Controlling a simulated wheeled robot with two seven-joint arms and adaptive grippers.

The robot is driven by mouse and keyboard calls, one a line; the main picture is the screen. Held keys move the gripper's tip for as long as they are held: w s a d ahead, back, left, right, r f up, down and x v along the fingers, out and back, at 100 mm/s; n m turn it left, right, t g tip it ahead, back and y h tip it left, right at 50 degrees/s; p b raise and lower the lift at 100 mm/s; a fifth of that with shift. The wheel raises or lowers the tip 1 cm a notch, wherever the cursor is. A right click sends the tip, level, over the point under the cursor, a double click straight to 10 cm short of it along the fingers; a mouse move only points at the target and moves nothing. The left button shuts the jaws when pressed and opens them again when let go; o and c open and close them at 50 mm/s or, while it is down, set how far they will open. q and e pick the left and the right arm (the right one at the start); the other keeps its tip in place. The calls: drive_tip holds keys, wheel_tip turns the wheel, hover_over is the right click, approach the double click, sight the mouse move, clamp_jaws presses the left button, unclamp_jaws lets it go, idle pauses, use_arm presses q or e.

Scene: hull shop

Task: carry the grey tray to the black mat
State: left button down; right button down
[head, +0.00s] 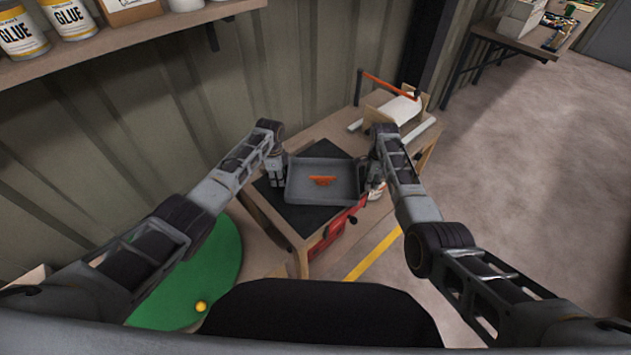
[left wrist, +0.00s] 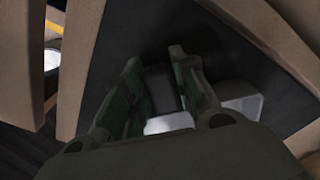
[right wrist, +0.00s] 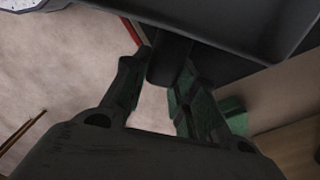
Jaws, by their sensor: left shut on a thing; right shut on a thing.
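The grey tray (head: 325,198) is over the black mat (head: 303,219) in the head view, and the mat shows at its left and front. I cannot tell whether the tray touches the mat. An orange object (head: 322,180) lies in the tray. My left gripper (head: 279,178) is shut on the tray's left handle, a dark piece between its fingers in the left wrist view (left wrist: 162,90). My right gripper (head: 376,180) is shut on the right handle, seen in the right wrist view (right wrist: 168,65) below the tray's wall (right wrist: 215,20).
The mat lies on a wooden table (head: 262,205). A red item (head: 331,240) is at the table's front. A green round surface (head: 215,270) with a yellow ball (head: 201,306) is at lower left. Floor is open at right.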

use_arm(q)
drive_tip(key=shift+f+b, duration=0.5)
drive_tip(key=shift+f, duration=0.05)
use_arm(e)
drive_tip(key=shift+f, duration=0.5)
use_arm(q)
drive_tip(key=c, duration=1.1)
unclamp_jaws()
drive_tip(key=shift+c, duration=0.2)
use_arm(e)
drive_tip(key=c, duration=1.1)
unclamp_jaws()
drive_tip(key=shift+c, duration=0.2)
use_arm(q)
drive_tip(key=shift+r, duration=0.15)
wheel_tip(320, 180, up, 12)
use_arm(e)
drive_tip(key=shift+r, duration=0.15)
wheel_tip(320, 180, up, 12)
drive_tip(key=shift+f, duration=0.2)
